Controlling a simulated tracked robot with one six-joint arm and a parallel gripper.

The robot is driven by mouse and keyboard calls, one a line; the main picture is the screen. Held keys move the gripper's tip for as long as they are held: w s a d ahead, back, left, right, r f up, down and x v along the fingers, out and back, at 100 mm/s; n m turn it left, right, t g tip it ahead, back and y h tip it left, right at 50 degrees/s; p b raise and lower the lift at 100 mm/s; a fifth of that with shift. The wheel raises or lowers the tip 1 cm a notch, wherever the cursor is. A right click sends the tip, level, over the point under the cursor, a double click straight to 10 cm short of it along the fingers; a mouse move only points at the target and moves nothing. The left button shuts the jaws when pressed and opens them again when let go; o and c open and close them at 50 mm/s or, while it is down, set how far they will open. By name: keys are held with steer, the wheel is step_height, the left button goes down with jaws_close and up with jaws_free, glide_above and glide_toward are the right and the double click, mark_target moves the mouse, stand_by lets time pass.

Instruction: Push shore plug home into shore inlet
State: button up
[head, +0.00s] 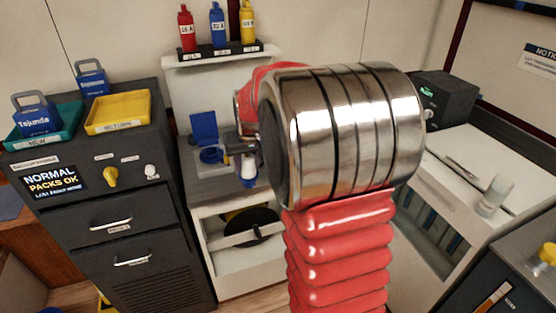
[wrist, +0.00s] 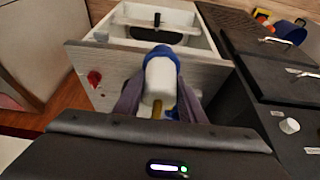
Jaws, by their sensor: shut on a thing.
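The shore plug, white with a blue collar, shows in the wrist view (wrist: 160,76) between the dark fingers of my gripper (wrist: 158,92), which is shut on it. In the head view the plug (head: 248,172) hangs below my gripper (head: 243,148), partly hidden by my arm. What looks like the shore inlet (head: 211,155), a blue round socket with its blue lid raised, sits on the grey counter just left of the plug. The two look apart in the picture; the depth gap is unclear. I cannot make out the inlet clearly in the wrist view.
A dark cabinet (head: 120,210) stands left, with a yellow tray (head: 118,112), a teal tray (head: 68,125) and blue packs on top. Red, blue and yellow bottles stand on a shelf (head: 215,55) behind. A white counter (head: 480,150) lies right. My arm hides the middle.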

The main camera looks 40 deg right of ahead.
steer(key=w+a+f+n, duration=0.1)
steer(key=w+a+n, duration=0.1)
steer(key=a, duration=0.9)
steer(key=w+a+f+n+y, duration=0.1)
steer(key=w+a, duration=0.3)
steer(key=a, duration=0.7)
steer(key=shift+f+n, duration=0.4)
steer(key=shift+f, duration=0.35)
steer(key=shift+d, duration=0.15)
